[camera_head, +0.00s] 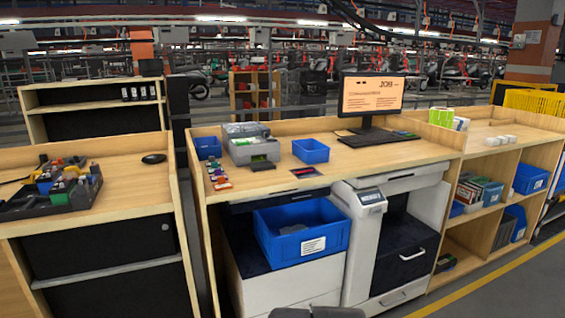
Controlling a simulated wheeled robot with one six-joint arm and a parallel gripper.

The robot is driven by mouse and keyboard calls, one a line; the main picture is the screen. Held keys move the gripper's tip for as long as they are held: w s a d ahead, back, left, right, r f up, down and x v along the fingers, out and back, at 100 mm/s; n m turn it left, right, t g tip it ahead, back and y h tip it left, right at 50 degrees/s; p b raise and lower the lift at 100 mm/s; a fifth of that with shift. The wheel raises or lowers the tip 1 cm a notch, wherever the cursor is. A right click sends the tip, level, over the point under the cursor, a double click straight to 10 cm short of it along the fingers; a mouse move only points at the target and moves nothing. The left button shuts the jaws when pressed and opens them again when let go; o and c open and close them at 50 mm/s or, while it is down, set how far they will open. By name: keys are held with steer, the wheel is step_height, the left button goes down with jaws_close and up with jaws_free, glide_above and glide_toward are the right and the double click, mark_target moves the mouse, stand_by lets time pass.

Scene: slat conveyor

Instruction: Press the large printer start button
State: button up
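A large white and dark printer (390,246) stands on the floor under the right part of the wooden counter, in the middle right of the view. Its small control panel (369,197) sits on the upper left front and faces up and forward. Dark marks show on the panel, but the start button is too small to tell apart. My gripper is not clearly in view. Only grey rounded tops, likely parts of my own body, show at the bottom edge, well below and left of the panel.
A blue bin (301,236) sits left of the printer on a white cabinet (290,285). The counter (345,160) above holds a monitor (371,96), small blue bins and a grey box (250,146). Wooden shelves (487,235) stand right. Some floor (480,296) shows free at lower right.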

jaws_close()
stand_by(1.4)
